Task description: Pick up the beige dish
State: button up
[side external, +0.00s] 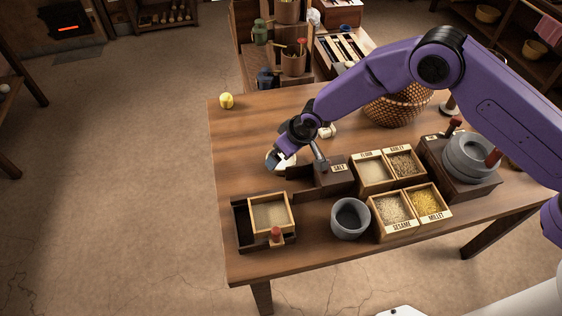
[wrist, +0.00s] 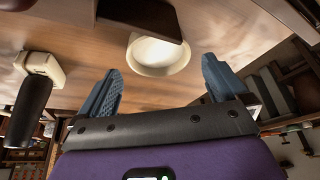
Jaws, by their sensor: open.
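The beige dish (wrist: 160,62) is a small round bowl on the wooden table, close by and between my gripper's fingers as seen in the wrist view. In the side external view the dish (side external: 287,160) is partly hidden by my gripper (side external: 277,158), which is low over the left part of the table beside it. In the wrist view my gripper (wrist: 160,88) has its two blue fingers wide apart with nothing held between them. A dark wooden block edge (wrist: 146,15) overlaps the dish's far side there.
A dark salt box (side external: 330,178) stands just right of the dish. Grain boxes (side external: 376,174), a grey mortar (side external: 350,232) and a wooden tray (side external: 240,240) stand nearer the front. A yellow object (side external: 226,100) sits at the back left. Table left of the dish is clear.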

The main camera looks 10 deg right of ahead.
aim_at(283, 163)
jog(key=shift+x, duration=1.8)
jog(key=shift+d, duration=0.1)
jog(key=c, duration=0.9)
